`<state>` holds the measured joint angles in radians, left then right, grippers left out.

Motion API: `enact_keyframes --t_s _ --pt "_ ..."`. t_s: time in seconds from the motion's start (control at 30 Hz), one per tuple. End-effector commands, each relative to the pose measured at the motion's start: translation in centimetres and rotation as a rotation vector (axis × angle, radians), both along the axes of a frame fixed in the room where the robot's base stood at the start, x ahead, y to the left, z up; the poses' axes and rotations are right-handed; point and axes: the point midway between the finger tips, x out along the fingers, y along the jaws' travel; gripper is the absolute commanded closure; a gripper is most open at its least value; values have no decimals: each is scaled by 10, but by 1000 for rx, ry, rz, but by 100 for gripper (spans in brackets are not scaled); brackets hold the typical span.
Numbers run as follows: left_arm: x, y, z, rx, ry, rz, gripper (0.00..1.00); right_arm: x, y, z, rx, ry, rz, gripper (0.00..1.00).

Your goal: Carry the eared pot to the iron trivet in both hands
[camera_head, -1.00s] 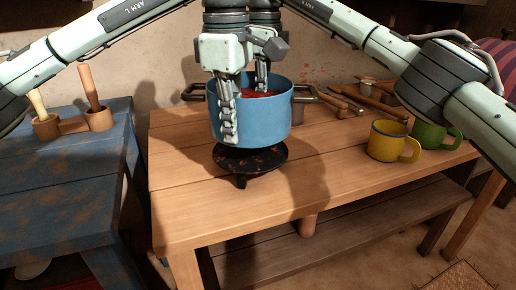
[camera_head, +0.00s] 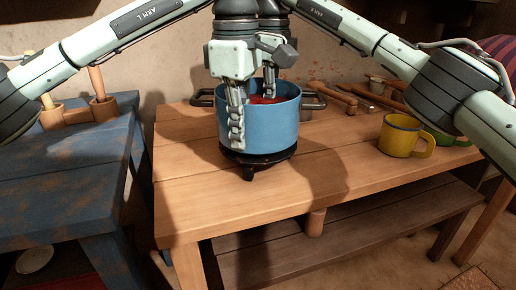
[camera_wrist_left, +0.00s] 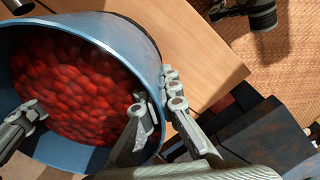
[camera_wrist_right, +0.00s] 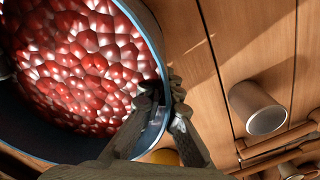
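The eared pot (camera_head: 275,125) is blue, upright and filled with red bean-like pieces, with dark ears at its left and right. It is right over the dark iron trivet (camera_head: 248,172), seemingly resting on it; a thin gap cannot be ruled out. My left gripper (camera_head: 238,112) is shut on the near wall, one finger inside and one outside the rim; this also shows in the left wrist view (camera_wrist_left: 158,112).
A yellow mug (camera_head: 399,137) stands right of the pot on the wooden table (camera_head: 200,200), with a green mug (camera_head: 440,137) partly hidden behind it. Wooden-handled tools (camera_head: 360,97) lie at the back right. A blue table (camera_head: 60,190) stands at the left. The table front is clear.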

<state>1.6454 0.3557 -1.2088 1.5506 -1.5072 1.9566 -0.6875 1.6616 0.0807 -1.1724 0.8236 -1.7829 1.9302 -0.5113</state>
Motion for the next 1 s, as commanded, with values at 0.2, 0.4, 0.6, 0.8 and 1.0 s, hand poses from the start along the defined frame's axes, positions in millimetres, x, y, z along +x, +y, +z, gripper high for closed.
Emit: enact_keyframes --t_s 0.2,0.4,0.6,0.8,1.0 --pt "-1 0 -17 0 1 -2 100 1 -1 -17 1 -4 -3 100" --pt "-1 0 -13 1 2 -1 74 1 -1 -13 -1 -2 -2 74" --pt "0 0 -13 0 1 -1 74 0 0 -13 0 -1 -1 74" --pt "0 0 -5 0 -1 0 74 0 0 -13 0 0 0 74" --pt "0 -1 33 0 -4 0 74 0 0 -13 0 0 0 74"
